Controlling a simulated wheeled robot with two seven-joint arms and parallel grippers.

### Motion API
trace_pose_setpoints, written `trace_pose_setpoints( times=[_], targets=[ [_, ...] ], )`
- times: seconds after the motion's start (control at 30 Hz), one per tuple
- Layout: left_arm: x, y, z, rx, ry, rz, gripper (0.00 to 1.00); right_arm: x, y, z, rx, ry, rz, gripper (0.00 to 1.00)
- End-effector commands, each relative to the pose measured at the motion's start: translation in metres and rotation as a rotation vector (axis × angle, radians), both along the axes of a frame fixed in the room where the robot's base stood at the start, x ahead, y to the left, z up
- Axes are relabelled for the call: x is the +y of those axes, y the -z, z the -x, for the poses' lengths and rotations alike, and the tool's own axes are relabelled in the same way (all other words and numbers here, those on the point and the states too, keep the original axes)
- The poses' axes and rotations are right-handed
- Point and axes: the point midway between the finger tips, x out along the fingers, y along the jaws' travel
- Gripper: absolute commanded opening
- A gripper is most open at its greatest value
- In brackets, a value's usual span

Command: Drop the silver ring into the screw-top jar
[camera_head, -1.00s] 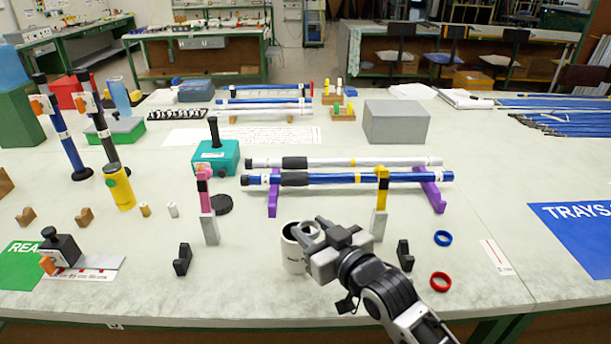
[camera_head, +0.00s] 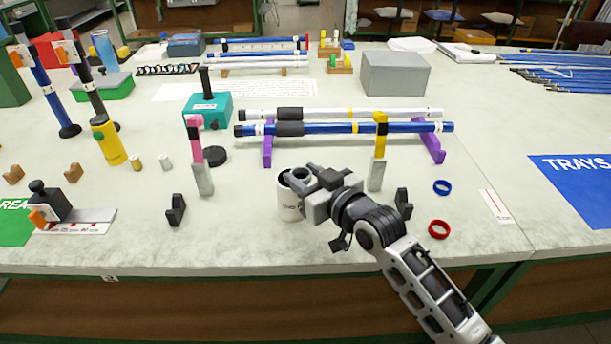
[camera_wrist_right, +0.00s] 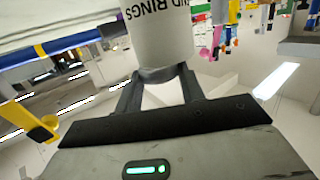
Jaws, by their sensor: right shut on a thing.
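The screw-top jar (camera_head: 289,210) is a white, open-topped pot with dark lettering. It stands upright on the table; its wall, with lettering ending in RINGS, also shows in the right wrist view (camera_wrist_right: 160,38). My right gripper (camera_head: 299,176) is at the jar's mouth, coming from the right. Its two fingers are shut on the silver ring, a grey band (camera_wrist_right: 160,73) between the fingertips in the right wrist view. The ring appears at or just over the mouth; its exact height is hard to tell, and the fingers partly hide the mouth. My left gripper is not in view.
A grey-and-pink post (camera_head: 202,178) and a grey-and-yellow post (camera_head: 376,172) stand either side behind the jar. Rods on purple stands (camera_head: 433,147) lie behind. A blue ring (camera_head: 442,187) and a red ring (camera_head: 439,229) lie to the right. The front edge is clear.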

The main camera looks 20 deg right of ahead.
Motion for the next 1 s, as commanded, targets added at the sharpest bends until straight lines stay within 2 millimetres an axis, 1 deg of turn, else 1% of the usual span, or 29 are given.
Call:
trace_pose_setpoints(
  times=[0.13, 0.17, 0.2, 0.23, 0.27, 0.53, 0.67, 0.77, 1.0],
  targets=[
    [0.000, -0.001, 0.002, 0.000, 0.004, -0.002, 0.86, 0.000, -0.001, 0.000, 0.000, 0.000, 0.000, 0.17],
    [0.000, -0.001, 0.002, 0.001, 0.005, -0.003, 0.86, 0.000, -0.001, 0.000, 0.000, 0.000, 0.000, 0.42],
    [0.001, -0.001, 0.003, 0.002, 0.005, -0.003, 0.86, 0.000, -0.001, 0.000, 0.000, 0.000, 0.000, 0.53],
    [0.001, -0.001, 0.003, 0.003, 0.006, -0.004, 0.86, 0.000, -0.001, 0.000, 0.000, 0.000, 0.000, 0.61],
    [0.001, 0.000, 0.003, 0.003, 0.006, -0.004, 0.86, 0.000, -0.001, 0.000, 0.000, 0.000, 0.000, 0.64],
    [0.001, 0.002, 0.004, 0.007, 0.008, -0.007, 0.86, 0.000, 0.000, 0.001, 0.001, 0.000, 0.000, 0.64],
    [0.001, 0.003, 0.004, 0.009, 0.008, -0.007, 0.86, -0.003, -0.001, 0.009, 0.002, 0.001, 0.001, 0.64],
    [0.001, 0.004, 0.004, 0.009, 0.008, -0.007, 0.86, -0.008, -0.003, 0.025, 0.003, 0.000, 0.002, 0.64],
    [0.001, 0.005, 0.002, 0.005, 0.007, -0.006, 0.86, -0.025, -0.011, 0.080, 0.004, -0.001, 0.003, 0.64]
  ],
)
